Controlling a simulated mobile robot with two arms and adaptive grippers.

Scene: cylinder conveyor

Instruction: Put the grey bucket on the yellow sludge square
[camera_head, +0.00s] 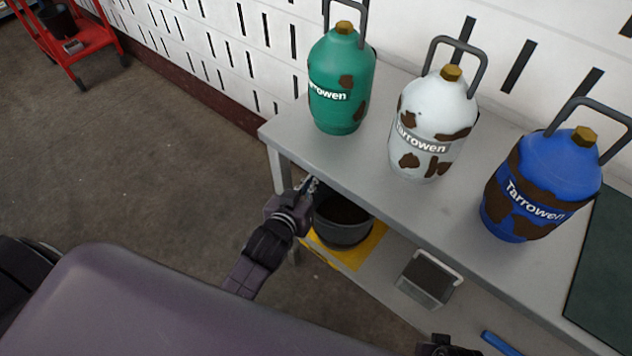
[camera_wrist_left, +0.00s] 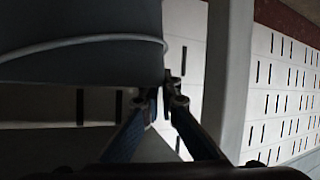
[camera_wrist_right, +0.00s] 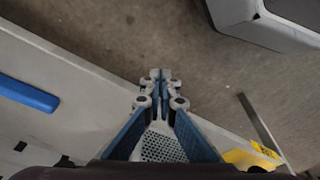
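The grey bucket (camera_head: 343,232), with dark brown contents, stands upright on the yellow sludge square (camera_head: 365,250) on the lower shelf. The square shows around its lower side. My left gripper (camera_head: 311,184) is at the bucket's upper left rim. In the left wrist view, the bucket (camera_wrist_left: 80,65) fills the upper left and partly covers one fingertip of the left gripper (camera_wrist_left: 162,88). Whether the fingers are slightly apart or closed, or touch the bucket, is unclear. My right gripper (camera_wrist_right: 160,76) is shut and empty, pointing down past the shelf edge.
Green (camera_head: 340,85), white (camera_head: 432,125) and blue (camera_head: 540,190) gas bottles stand on the upper tabletop (camera_head: 375,170). A small grey container (camera_head: 428,278) and a blue bar (camera_head: 503,343) lie on the lower shelf. A red cart (camera_head: 70,45) stands far left. The left floor is clear.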

